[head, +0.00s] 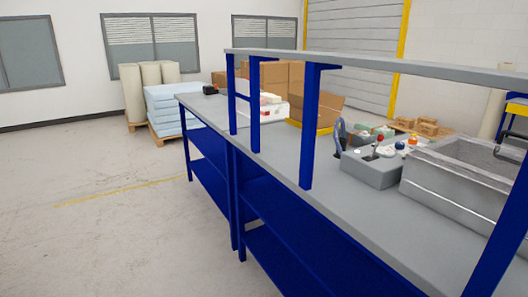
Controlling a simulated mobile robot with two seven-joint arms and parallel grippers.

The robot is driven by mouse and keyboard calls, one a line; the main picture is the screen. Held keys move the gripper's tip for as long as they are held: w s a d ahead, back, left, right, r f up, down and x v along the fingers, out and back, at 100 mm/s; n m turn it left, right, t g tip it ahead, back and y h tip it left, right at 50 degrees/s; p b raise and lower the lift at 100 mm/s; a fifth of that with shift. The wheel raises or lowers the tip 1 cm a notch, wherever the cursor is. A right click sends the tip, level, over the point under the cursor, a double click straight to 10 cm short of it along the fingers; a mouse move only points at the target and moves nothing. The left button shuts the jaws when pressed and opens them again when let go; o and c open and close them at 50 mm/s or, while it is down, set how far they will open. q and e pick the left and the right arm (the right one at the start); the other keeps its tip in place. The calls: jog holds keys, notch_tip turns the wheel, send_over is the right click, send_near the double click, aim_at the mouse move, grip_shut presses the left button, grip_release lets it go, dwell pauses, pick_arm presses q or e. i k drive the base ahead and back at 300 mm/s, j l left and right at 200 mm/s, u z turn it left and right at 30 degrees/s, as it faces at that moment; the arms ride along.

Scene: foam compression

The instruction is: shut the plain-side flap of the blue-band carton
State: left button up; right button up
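No carton with a visible blue band can be made out in the head view. A brown carton (328,112) with a raised or slanted panel is on the far side of the workbench, partly hidden behind a blue shelf post. I cannot tell whether it bears a blue band. Neither of my grippers is in view.
A grey-topped workbench (272,146) with blue legs and an overhead shelf (400,66) runs diagonally. It bears a grey control box (372,170) and a metal-walled bin (450,188). Stacked brown cartons (272,76) and pale blue foam (170,104) stand behind. Floor at left is clear.

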aim_at(296, 101)
jog(key=i+j+z, duration=0.7)
jog(key=z, duration=0.2)
jog(key=i+j+z, duration=0.1)
jog(key=j+z, duration=0.55)
jog(key=i+j+z, duration=0.1)
jog(key=j+z, duration=0.15)
jog(key=j, duration=0.6)
